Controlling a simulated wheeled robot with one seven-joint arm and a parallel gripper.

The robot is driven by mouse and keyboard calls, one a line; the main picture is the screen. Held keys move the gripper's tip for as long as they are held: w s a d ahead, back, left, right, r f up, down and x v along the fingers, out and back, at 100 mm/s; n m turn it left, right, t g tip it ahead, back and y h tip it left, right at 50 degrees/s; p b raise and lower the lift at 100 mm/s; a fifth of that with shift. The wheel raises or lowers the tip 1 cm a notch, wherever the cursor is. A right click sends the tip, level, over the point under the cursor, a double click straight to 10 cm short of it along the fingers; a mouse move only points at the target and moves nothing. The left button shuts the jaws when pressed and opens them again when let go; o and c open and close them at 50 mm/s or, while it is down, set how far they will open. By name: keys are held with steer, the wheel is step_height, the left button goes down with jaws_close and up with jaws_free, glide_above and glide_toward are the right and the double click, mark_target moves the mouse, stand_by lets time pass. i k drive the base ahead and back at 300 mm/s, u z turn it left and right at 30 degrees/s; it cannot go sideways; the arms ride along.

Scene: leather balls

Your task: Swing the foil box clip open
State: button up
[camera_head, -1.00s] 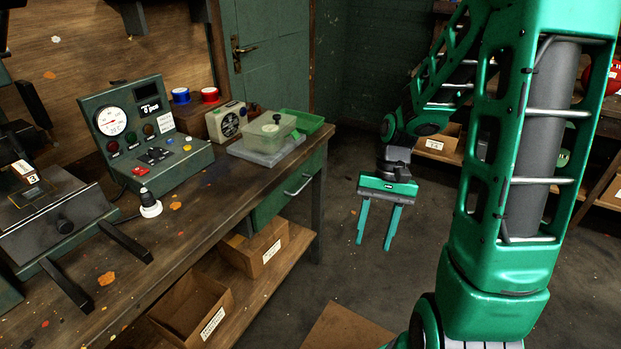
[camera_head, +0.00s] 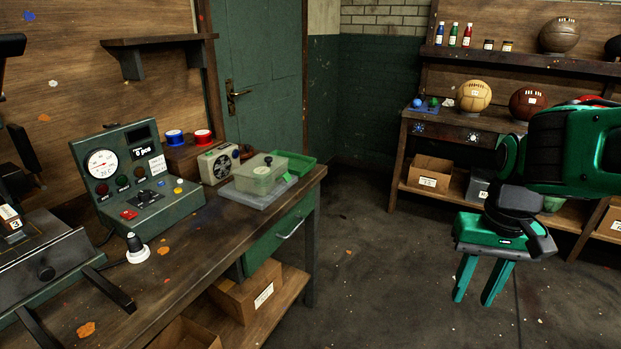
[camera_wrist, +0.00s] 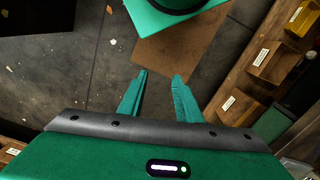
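My gripper (camera_head: 472,302) hangs over the floor at the right, well away from the bench, pointing down. Its two green fingers are apart with nothing between them. The wrist view also shows the fingers (camera_wrist: 159,76) apart and empty above the floor.
A control box (camera_head: 150,185) with a gauge, a small cream device (camera_head: 218,163) and a green tray (camera_head: 296,162) stand on the bench. A dark machine (camera_head: 45,265) is at the left. Shelves with leather balls (camera_head: 474,96) stand at the back right. Floor between is clear.

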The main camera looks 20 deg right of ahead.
mark_target(286, 176)
steer(key=z, duration=0.65)
steer(key=k, duration=1.1)
steer(key=u, duration=0.85)
steer(key=i, duration=1.7)
